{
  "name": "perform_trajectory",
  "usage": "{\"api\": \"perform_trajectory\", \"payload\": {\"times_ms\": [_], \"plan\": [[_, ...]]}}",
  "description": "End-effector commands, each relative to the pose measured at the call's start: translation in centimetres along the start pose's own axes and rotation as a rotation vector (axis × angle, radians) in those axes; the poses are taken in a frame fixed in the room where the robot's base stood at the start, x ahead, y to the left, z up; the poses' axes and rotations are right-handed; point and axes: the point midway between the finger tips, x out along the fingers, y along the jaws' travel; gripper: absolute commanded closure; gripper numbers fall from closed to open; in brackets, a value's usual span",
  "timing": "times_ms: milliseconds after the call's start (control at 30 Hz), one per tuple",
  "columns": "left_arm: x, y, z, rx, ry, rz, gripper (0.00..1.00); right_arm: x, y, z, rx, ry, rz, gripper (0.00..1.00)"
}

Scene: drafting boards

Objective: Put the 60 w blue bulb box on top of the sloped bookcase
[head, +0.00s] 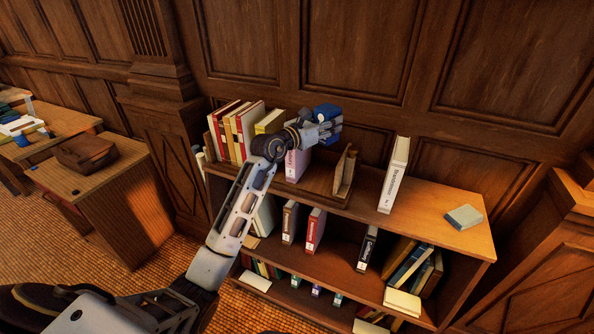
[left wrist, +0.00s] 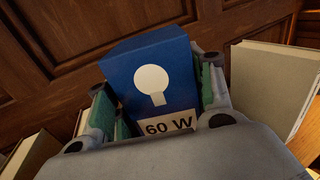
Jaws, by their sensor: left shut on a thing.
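The 60 w blue bulb box (left wrist: 152,75) is blue with a white bulb picture and a "60 W" label. My left gripper (head: 326,124) is shut on it, with a finger on either side in the left wrist view. In the head view the blue box (head: 325,111) is above the back of the bookcase top, near the wall. I cannot tell whether it touches anything below. The bookcase (head: 455,209) has a wooden top holding books, with lower shelves under it. My right gripper is not in view.
Upright books (head: 237,125) fill the top's left end. A white book (head: 394,175) stands right of centre, and a small grey-blue block (head: 464,217) lies near the right end. Bare top lies between these two. A desk with a brown bag (head: 84,152) stands at left.

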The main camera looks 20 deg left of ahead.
Motion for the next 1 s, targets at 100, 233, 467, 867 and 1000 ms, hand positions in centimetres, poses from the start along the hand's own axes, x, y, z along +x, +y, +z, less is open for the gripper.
{"api": "perform_trajectory", "payload": {"times_ms": [100, 233, 467, 867, 1000], "plan": [[0.0, 0.0, 0.0, 0.000, 0.000, 0.000, 0.71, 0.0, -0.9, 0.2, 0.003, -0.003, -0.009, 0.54], [0.0, 0.0, -0.5, 0.000, 0.001, 0.000, 0.71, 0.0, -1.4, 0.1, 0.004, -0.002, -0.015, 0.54], [0.0, 0.0, -3.2, -0.002, 0.003, 0.000, 0.71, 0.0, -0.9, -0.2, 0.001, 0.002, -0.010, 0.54], [0.0, 0.0, -9.8, 0.000, 0.003, -0.001, 0.71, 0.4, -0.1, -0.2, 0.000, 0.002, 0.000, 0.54], [0.0, 0.0, -11.9, 0.000, 0.002, 0.000, 0.71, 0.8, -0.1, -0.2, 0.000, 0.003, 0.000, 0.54]]}}
